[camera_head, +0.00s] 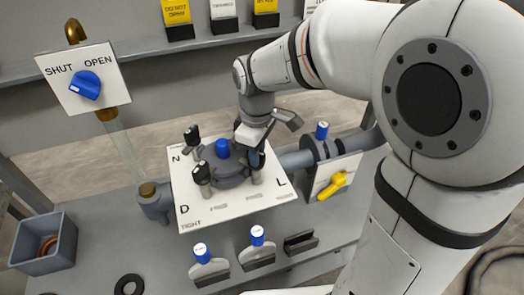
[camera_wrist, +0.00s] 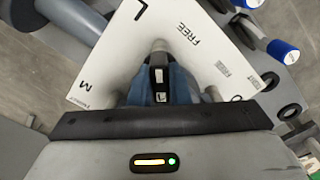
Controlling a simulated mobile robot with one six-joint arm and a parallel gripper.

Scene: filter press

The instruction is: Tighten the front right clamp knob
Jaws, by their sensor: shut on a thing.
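The front right clamp knob shows in the wrist view as a black knob (camera_wrist: 159,76) with a white mark, between the two fingers of my gripper (camera_wrist: 160,92). In the head view my gripper (camera_head: 257,158) is down over it, near the letter L on the white plate (camera_head: 250,205), and mostly hides the knob. My gripper is shut on it. The grey round press body (camera_head: 228,171) with a blue cap (camera_head: 222,148) stands mid-plate. Two other black clamp knobs, back left (camera_head: 192,134) and front left (camera_head: 202,174), show. The back right area is hidden by my arm.
A blue valve handle (camera_head: 86,85) on a SHUT/OPEN sign stands at left. A yellow handle (camera_head: 331,186) and a pipe with a blue-capped part (camera_head: 321,130) are close right of the plate. Blue-capped items (camera_head: 201,250) stand in front. A grey bin (camera_head: 44,247) is at lower left.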

